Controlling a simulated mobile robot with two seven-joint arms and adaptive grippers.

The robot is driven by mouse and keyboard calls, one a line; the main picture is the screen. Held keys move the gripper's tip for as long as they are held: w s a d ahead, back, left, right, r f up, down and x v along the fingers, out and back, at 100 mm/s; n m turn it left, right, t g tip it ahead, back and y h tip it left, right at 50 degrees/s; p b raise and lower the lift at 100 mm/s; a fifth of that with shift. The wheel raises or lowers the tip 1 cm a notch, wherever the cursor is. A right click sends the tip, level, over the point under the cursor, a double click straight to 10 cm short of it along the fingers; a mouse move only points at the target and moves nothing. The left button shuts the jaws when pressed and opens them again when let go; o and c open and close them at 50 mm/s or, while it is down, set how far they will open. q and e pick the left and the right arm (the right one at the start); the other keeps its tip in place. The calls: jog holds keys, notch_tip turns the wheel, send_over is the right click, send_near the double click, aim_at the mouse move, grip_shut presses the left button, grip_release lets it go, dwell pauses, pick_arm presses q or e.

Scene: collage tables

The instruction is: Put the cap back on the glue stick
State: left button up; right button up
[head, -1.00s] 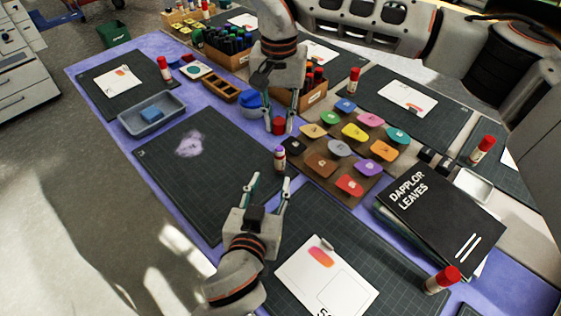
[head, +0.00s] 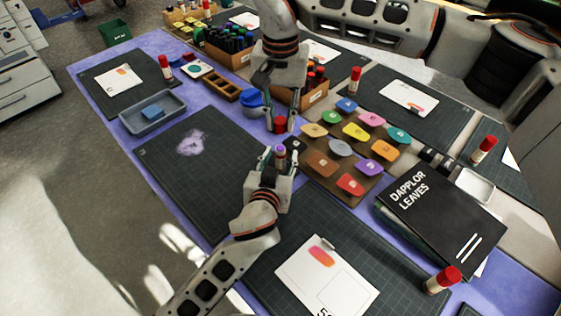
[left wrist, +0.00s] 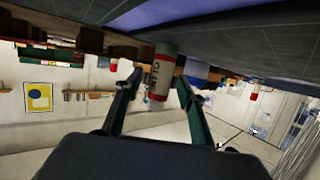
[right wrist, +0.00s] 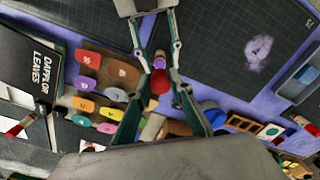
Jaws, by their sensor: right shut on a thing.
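The uncapped glue stick (head: 280,151), with a purple top, stands upright at the edge of the dark cutting mat (head: 195,170). In the left wrist view its white and red barrel (left wrist: 162,72) is between the fingers of my left gripper (left wrist: 160,88), which look open with a small gap. In the head view my left gripper (head: 274,166) reaches the stick from below. My right gripper (head: 280,122) is shut on the red cap (right wrist: 160,82) and holds it just behind the stick. The purple glue top (right wrist: 159,62) also shows in the right wrist view.
A brown palette (head: 318,188) with several coloured pieces lies right of the stick. A blue bowl (head: 248,104) and a box of markers (head: 316,95) stand behind. A black book (head: 430,215) lies at right. The dark mat at left is mostly clear.

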aim_at(280, 148)
pick_arm(q)
jog(key=shift+w, duration=0.1)
grip_shut()
pick_arm(e)
jog(key=shift+f, duration=2.5)
jog(key=shift+f, duration=0.95)
jog(key=shift+f, duration=0.55)
jog(key=o, duration=0.7)
jog(key=shift+o, duration=0.2)
jog(key=shift+r, duration=0.1)
